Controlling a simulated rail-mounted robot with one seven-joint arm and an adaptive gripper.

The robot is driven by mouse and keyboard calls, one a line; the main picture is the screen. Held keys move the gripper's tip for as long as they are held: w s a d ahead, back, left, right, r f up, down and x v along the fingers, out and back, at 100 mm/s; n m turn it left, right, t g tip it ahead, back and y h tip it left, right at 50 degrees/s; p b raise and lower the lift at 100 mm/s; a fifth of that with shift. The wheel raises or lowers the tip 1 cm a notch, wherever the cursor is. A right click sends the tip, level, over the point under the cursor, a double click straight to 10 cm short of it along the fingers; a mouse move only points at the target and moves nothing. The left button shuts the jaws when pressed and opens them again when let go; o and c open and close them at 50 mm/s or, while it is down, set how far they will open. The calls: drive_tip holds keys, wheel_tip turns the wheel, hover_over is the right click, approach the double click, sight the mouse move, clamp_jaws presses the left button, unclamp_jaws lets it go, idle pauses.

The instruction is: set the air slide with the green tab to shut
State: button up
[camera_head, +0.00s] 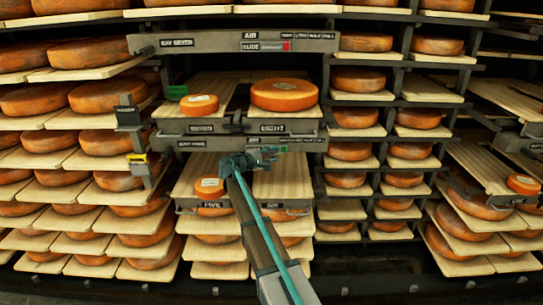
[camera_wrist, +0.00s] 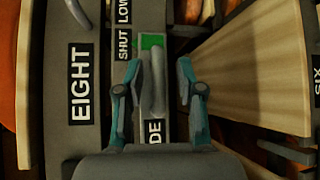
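The air slide (camera_wrist: 154,131) with the green tab (camera_wrist: 152,41) runs upright through the middle of the wrist view. Its grey handle (camera_wrist: 154,75) stands between the two teal fingers of my gripper (camera_wrist: 156,88), closer to the left finger. The fingers are apart, and a gap shows beside the handle at the right. The word SHUT (camera_wrist: 123,47) is next to the green tab, with LOW above it. In the head view my gripper (camera_head: 262,158) is at the middle rail (camera_head: 215,144), partly hiding its labels; a little green shows beside it.
A plate marked EIGHT (camera_wrist: 80,83) is left of the slide. A wooden board (camera_wrist: 255,65) is close at the right. In the head view, an upper rail (camera_head: 205,42) carries a slide with a red tab (camera_head: 286,46). Cheese wheels (camera_head: 284,95) sit on boards all around.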

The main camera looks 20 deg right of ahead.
drive_tip(key=v, duration=1.2)
drive_tip(key=s+a+f+m+g+y, duration=0.1)
drive_tip(key=s+a+f+g+y, duration=0.15)
drive_tip(key=s+f, duration=0.75)
drive_tip(key=s+a+f+m+g+y, duration=0.1)
drive_tip(key=s+f+y, duration=0.45)
drive_tip(key=f, duration=0.85)
drive_tip(key=s+a+f+m+g+y, duration=0.1)
drive_tip(key=s+a+f+g, duration=0.1)
drive_tip(key=s+f, duration=0.95)
drive_tip(key=s+a+f+m+g+y, duration=0.1)
drive_tip(key=s+f, duration=0.4)
drive_tip(key=s, duration=0.8)
drive_tip(key=s+a+f+m+g+y, duration=0.1)
drive_tip(key=s+f, duration=0.5)
drive_tip(key=s, duration=0.7)
drive_tip(key=s+a+f+m+g+y, duration=0.1)
drive_tip(key=s+a+f+g+y, duration=0.2)
drive_tip(key=s, duration=1.1)
wheel_tip(320, 180, down, 3)
drive_tip(key=g+y, duration=0.1)
drive_tip(key=g, duration=0.1)
drive_tip(key=shift+f+g, duration=0.2)
drive_tip(key=shift+g, duration=0.15)
